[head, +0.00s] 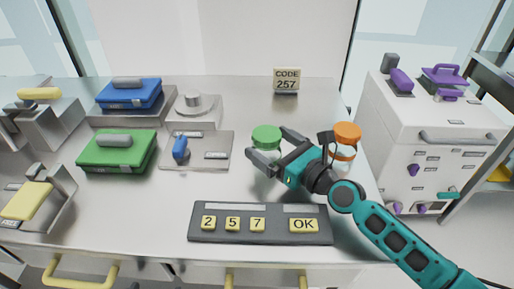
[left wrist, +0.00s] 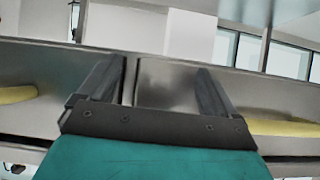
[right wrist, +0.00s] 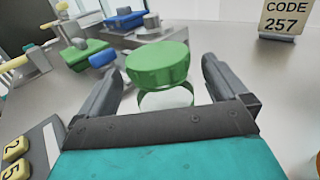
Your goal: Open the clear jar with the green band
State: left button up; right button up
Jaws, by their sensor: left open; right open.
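The clear jar (right wrist: 165,98) with the green band has a green lid (head: 266,134) on top and stands upright on the table. The lid also shows large in the right wrist view (right wrist: 157,64). My right gripper (head: 267,146) is open, with one finger on either side of the jar near lid height. Gaps show between the fingers and the lid in the right wrist view. The gripper hides much of the jar's body in the head view. My left gripper (left wrist: 161,68) is open and empty in the left wrist view and is out of the head view.
A jar with an orange lid (head: 346,131) stands just right of my right gripper, partly behind my arm. A dark keypad (head: 262,236) lies in front. A green case (head: 117,152), a blue case (head: 130,94) and a code sign (head: 286,79) stand around. Table between jar and keypad is clear.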

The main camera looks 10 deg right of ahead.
jog(key=shift+w+a, duration=0.15)
jog(key=shift+w, duration=0.05)
jog(key=shift+c, duration=0.2)
jog(key=c, duration=1.3)
jog(key=shift+o, duration=0.2)
jog(key=shift+r, duration=0.1)
notch_tip(320, 180, up, 10)
jog(key=p, duration=0.6)
jog(key=shift+f, duration=0.25)
notch_tip(320, 180, up, 10)
jog(key=shift+r, duration=0.2)
